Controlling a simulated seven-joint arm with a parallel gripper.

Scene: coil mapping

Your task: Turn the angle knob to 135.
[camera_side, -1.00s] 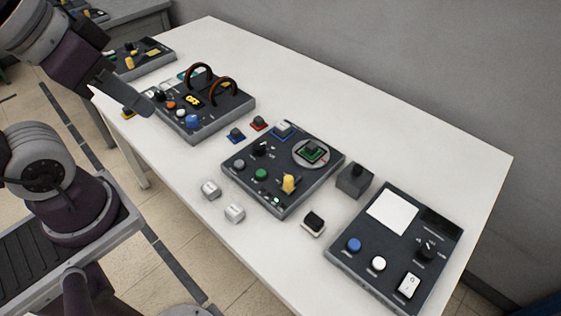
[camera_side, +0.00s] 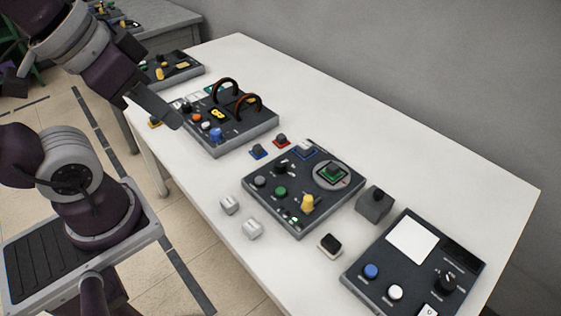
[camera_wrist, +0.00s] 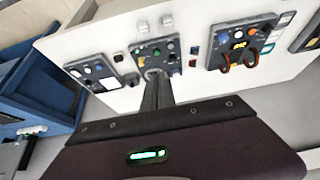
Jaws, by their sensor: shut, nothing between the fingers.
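The middle dark panel (camera_side: 262,209) lies on the white table. It carries a round dial plate (camera_side: 347,169) with a green-edged block, plus grey (camera_side: 260,181), green (camera_side: 281,192), black (camera_side: 281,167) and yellow (camera_side: 308,203) controls. Its labels are too small to read, so I cannot tell which control is the angle knob or its setting. My gripper (camera_side: 170,118) is shut and empty, up at the left in the side view, apart from the middle panel. In the wrist view my shut fingers (camera_wrist: 158,76) overlap the lower edge of the middle panel (camera_wrist: 171,45) and hide part of it.
A left panel (camera_side: 222,148) has two arched coils. A right panel (camera_side: 364,286) has a white screen, blue and white buttons and a black knob (camera_side: 444,283). Small loose blocks, including a dark box (camera_side: 374,204), stand around the middle panel. Bare table lies behind the panels.

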